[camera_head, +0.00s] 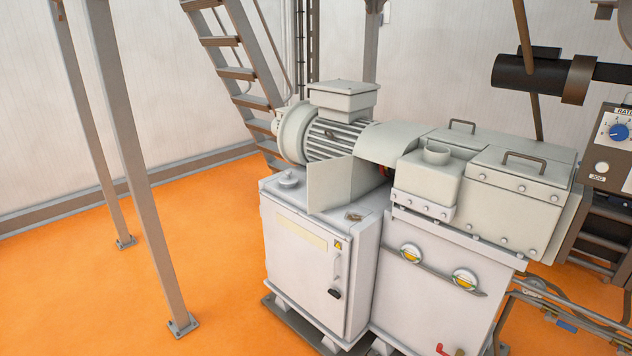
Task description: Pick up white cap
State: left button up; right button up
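A small round whitish cap (288,180) with a raised knob lies on top of the white cabinet (300,270), near its left back corner. It sits beside the upright grey guard plate (328,185). A short round port (437,152) stands on the grey housing to the right, and its top looks open. Neither of my grippers shows in this view.
A motor (325,130) and a long housing with handles (520,175) sit above the cabinets. A small brownish item (353,216) lies near the cabinet's front edge. A steel post (135,170) stands at left, stairs (235,70) behind. Orange floor (70,270) is open at left.

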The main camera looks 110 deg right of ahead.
aim_at(288, 180)
jog(key=z, duration=3.55)
jog(key=i+j, duration=0.25)
jog(key=i, duration=0.15)
jog(key=i+j, duration=0.25)
jog(key=i, duration=0.2)
jog(key=i+j, duration=0.25)
jog(key=i, duration=0.15)
jog(key=i+j, duration=0.25)
jog(key=i, duration=0.15)
